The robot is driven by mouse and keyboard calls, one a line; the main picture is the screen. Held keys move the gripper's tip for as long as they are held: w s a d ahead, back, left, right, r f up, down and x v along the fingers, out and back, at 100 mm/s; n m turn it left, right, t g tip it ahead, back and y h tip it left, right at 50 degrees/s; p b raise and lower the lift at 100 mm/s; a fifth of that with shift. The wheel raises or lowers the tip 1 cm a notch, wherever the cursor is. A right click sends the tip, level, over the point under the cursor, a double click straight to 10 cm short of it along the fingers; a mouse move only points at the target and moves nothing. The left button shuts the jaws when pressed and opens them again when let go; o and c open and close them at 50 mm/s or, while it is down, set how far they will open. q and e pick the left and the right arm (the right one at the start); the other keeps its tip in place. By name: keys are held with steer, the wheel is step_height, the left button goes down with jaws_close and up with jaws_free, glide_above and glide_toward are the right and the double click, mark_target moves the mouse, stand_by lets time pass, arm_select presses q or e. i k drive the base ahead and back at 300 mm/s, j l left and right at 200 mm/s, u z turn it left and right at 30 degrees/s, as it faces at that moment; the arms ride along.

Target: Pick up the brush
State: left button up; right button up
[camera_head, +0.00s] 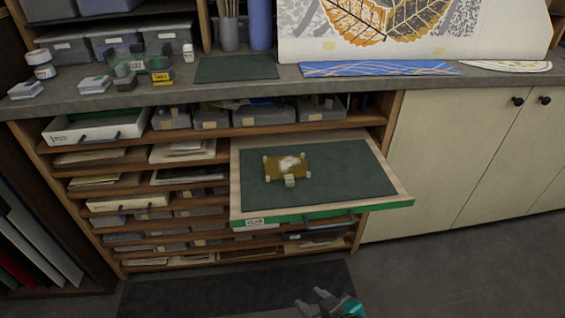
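Several thin sticks, possibly brush handles (228,8), stand upright in a grey cup (229,36) at the back of the counter, left of a blue cylinder. Their tops are cut off by the picture edge, and I cannot tell which of them is a brush. My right gripper (312,296) is at the bottom of the view, low over the floor and far from the cup. Its two grey fingers look apart, with nothing seen between them. My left gripper is out of view.
A drawer with a green front (300,217) is pulled out below the counter and holds an amber piece (287,166) on a dark mat. A dark green mat (237,68) lies before the cup. Small jars and boxes stand at left. A leaf-patterned panel (420,30) stands at right.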

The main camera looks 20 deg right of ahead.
mark_target(126, 79)
steer(key=z, duration=0.6)
steer(key=j+z, duration=0.2)
steer(key=z, duration=0.2)
steer(key=j+z, duration=0.2)
steer(key=z, duration=0.15)
steer(key=j+z, duration=0.2)
steer(key=z, duration=0.2)
steer(key=k+j+z, duration=0.1)
steer(key=j+z, duration=0.2)
steer(key=j, duration=0.15)
steer(key=k+j+z, duration=0.2)
steer(key=j+z, duration=0.15)
steer(key=k+j+z, duration=0.15)
steer(key=j, duration=0.3)
steer(key=k+j+z, duration=0.1)
steer(key=k+j, duration=0.2)
steer(key=j, duration=0.1)
